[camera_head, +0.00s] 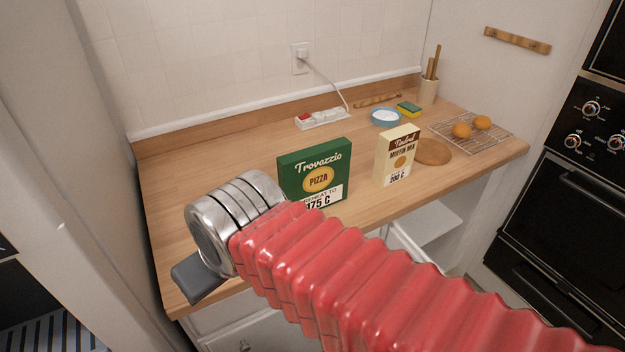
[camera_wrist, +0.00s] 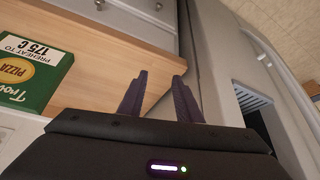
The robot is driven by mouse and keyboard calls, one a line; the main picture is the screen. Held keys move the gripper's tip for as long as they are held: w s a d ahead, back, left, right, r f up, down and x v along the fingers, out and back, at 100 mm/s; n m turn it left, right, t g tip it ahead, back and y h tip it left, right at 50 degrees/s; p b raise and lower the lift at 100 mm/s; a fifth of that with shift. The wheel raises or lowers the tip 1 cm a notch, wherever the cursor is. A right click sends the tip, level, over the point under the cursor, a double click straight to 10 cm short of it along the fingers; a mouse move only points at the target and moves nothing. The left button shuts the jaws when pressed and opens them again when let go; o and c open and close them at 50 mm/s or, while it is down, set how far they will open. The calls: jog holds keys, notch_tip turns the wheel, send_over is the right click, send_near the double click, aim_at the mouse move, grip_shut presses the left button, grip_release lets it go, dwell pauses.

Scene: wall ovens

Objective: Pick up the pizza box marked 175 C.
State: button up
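The green pizza box (camera_head: 316,168) stands upright near the front edge of the wooden counter in the head view. Its label reads "Trovazzio PIZZA" and "175 C", and the lower left corner is hidden behind my arm. The box also shows at the left of the wrist view (camera_wrist: 30,72), appearing upside down. My gripper (camera_wrist: 162,82) shows two dark fingers spread apart with nothing between them. It points past the counter's edge and is apart from the box. In the head view my arm's end is left of the box, and the fingers are mostly hidden.
A cream muffin mix box (camera_head: 397,156) marked 200 C stands right of the pizza box. Behind are a round board (camera_head: 433,152), a blue bowl (camera_head: 385,117), a power strip (camera_head: 322,119) and a wire rack (camera_head: 470,131). The counter's left part (camera_head: 190,165) is clear.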

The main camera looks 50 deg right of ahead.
jog(key=shift+o, duration=0.2)
jog(key=o, duration=0.3)
jog(key=shift+d+f, duration=0.1)
jog(key=shift+d, duration=0.05)
jog(key=shift+o, duration=0.7)
jog(key=shift+w+d+f+n+g, duration=0.1)
jog(key=shift+d+f+n+g, duration=0.1)
jog(key=shift+d+n+g, duration=0.1)
jog(key=w+d+f+n+g+h, duration=0.2)
jog(key=d+n+g+h, duration=0.2)
jog(key=d, duration=0.3)
jog(key=w+d+f+n+g+h, duration=0.1)
jog(key=w+d+n+g+h, duration=0.2)
jog(key=d, duration=0.4)
jog(key=w+d+n+g+h, duration=0.1)
jog(key=w+d+n+h, duration=0.1)
jog(key=w+h, duration=0.1)
jog(key=w+d+n+g+h, duration=0.1)
jog(key=w+d+n+h, duration=0.1)
jog(key=w+h, duration=0.1)
jog(key=w+d+n+g+h, duration=0.1)
jog(key=w+d+n+h, duration=0.1)
jog(key=w+n+h, duration=0.1)
jog(key=shift+d+r, duration=0.35)
jog(key=shift+r, duration=0.05)
jog(key=shift+w+d+f+g+h, duration=0.15)
jog(key=shift+w+d+g+h, duration=0.2)
jog(key=shift+w+h, duration=0.3)
jog(key=shift+d, duration=0.1)
